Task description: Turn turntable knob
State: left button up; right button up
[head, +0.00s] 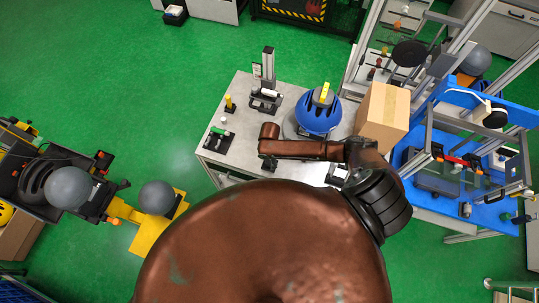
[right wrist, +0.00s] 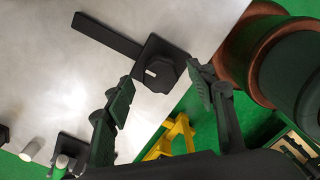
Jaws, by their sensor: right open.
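A black faceted knob (right wrist: 163,73) with a small white mark sits on a black square base with a long black bar, near the edge of the grey table (right wrist: 60,70). My right gripper (right wrist: 158,78) is open. In the right wrist view its fingertips lie on either side of the knob, with gaps to it; I cannot tell the depth between them. In the head view the right gripper (head: 269,162) is small and dark below my brown wrist, and I cannot make out the knob there. The turntable (head: 292,128) carries a blue helmet (head: 318,115). My left gripper is not in view.
A cardboard box (head: 382,117) stands right of the helmet. A black stand (head: 266,85), a small yellow piece (head: 230,103) and a green-topped fixture (head: 218,138) are on the table. A blue bench (head: 480,205) with a frame is at right. Green floor lies beyond the table edge.

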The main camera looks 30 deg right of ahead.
notch_tip(320, 180, up, 11)
jog(key=shift+r, duration=0.15)
dwell(0.8)
